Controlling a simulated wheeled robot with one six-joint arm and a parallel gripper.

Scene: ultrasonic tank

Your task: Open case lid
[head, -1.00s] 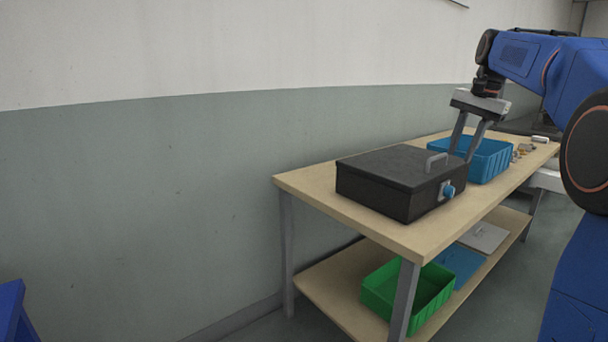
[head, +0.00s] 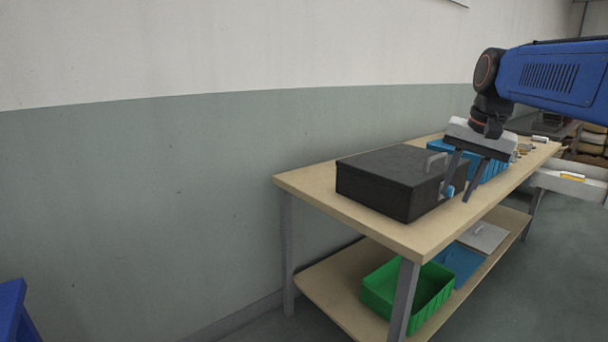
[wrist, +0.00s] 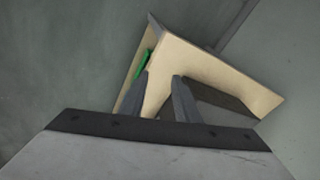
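A black case (head: 385,183) sits on the wooden bench with its lid (head: 395,163) closed. A grey handle (head: 436,161) stands on the lid near its right side. A blue latch or knob (head: 449,192) on the case's right face is partly hidden by a finger. My gripper (head: 456,199) points down beside that right face, its two fingers apart with nothing seen between them. I cannot tell whether a finger touches the case.
The wooden bench (head: 320,190) has clear top in front of the case. A blue bin (head: 492,160) stands behind my gripper, with small parts farther back. A green bin (head: 408,308) and a blue tray (head: 462,262) are on the lower shelf. The wall is behind the bench.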

